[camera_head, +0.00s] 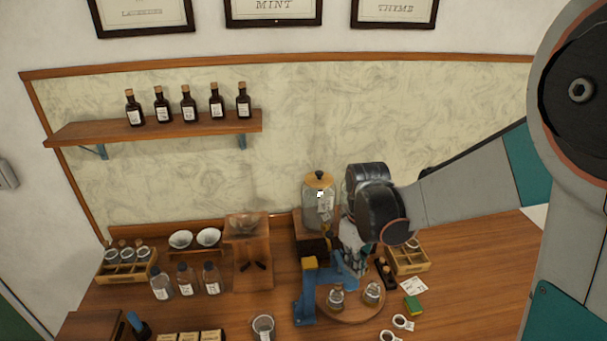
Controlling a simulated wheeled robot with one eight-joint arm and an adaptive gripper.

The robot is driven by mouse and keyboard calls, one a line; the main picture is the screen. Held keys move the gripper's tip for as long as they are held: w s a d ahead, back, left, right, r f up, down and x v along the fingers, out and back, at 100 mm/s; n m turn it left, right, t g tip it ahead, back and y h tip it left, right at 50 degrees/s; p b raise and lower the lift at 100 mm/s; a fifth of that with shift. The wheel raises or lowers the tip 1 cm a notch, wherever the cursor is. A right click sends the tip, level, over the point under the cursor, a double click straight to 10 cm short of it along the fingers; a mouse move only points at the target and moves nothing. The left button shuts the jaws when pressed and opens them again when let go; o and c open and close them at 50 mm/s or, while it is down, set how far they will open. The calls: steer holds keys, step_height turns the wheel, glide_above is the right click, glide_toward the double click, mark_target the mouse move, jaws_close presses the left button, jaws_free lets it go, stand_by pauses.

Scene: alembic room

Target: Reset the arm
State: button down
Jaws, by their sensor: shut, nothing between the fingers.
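My arm reaches in from the right, with its dark wrist joint in front of the workbench. My gripper (352,262) points down below the wrist, shut and empty, over the back of a round wooden turntable (349,313). Two small labelled jars (336,297) (372,292) stand on the turntable in front of the gripper. A large glass jar with a wooden lid (318,190) stands just left of the gripper on a wooden block. The wrist partly hides the area behind it, and the fingertips are small and hard to make out.
A blue stand with a yellow top (306,295) is left of the turntable. Glass bottles (187,281) and white bowls (208,237) are further left. A wall shelf (165,130) holds several dark bottles. The right bench area looks clear.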

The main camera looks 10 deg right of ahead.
steer(key=shift+b, duration=0.3)
steer(key=shift+s+b, duration=0.3)
steer(key=shift+b, duration=0.2)
steer(key=s+f+m+t+b, duration=0.3)
steer(key=s+b, duration=0.3)
steer(key=b, duration=0.3)
steer(key=s+f+m+t+b, duration=0.3)
steer(key=s+b, duration=0.4)
steer(key=b, duration=0.3)
steer(key=shift+s+f+t, duration=0.25)
steer(key=shift+f+t, duration=0.05)
steer(key=shift+t, duration=0.3)
